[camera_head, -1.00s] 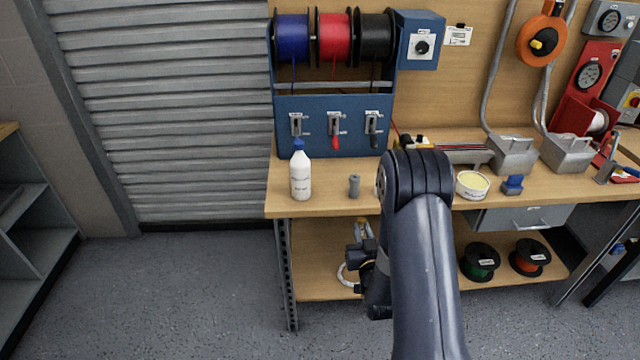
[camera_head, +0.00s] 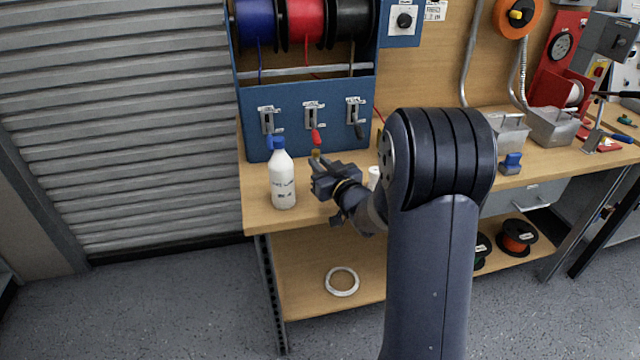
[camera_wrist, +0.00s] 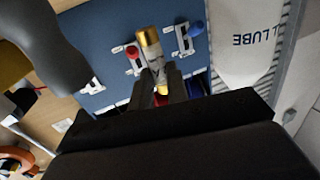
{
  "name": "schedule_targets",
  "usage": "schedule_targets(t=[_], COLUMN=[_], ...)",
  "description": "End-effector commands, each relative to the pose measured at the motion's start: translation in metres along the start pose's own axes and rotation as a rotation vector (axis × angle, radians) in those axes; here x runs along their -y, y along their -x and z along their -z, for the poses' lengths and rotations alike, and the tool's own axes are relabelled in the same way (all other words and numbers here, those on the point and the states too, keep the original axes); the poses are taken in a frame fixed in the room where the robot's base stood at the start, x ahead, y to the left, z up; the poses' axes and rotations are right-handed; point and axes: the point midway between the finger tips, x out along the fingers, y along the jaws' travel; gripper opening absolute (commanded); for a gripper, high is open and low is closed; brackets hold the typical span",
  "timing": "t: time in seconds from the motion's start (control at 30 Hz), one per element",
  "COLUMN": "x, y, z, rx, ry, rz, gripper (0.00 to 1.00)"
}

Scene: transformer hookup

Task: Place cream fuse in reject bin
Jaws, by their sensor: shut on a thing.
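My gripper (camera_head: 318,164) is above the bench at the left, beside the white bottle and in front of the blue panel. In the wrist view its fingers (camera_wrist: 168,92) are shut on the cream fuse (camera_wrist: 152,52), a small pale cylinder with a brass-coloured end cap. The fuse sticks out beyond the fingertips, and its near end is hidden between them. Two grey metal bins (camera_head: 556,127) and (camera_head: 511,133) stand at the back right of the bench. I cannot tell which container is the reject bin.
The white bottle (camera_head: 284,182) stands close left of my gripper. Behind it is the blue panel (camera_head: 345,92) with levers and wire spools. A blue block (camera_head: 511,163) sits right of my arm. My arm hides the middle of the bench.

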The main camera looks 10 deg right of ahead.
Motion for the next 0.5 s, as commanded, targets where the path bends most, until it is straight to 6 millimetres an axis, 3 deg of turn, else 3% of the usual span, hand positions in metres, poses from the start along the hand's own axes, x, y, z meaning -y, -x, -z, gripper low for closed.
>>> schedule_targets(t=[0.5], x=[0.0], y=[0.0], z=[-0.054], rx=[-0.002], ry=[-0.001], rz=[-0.001], gripper=[0.0])
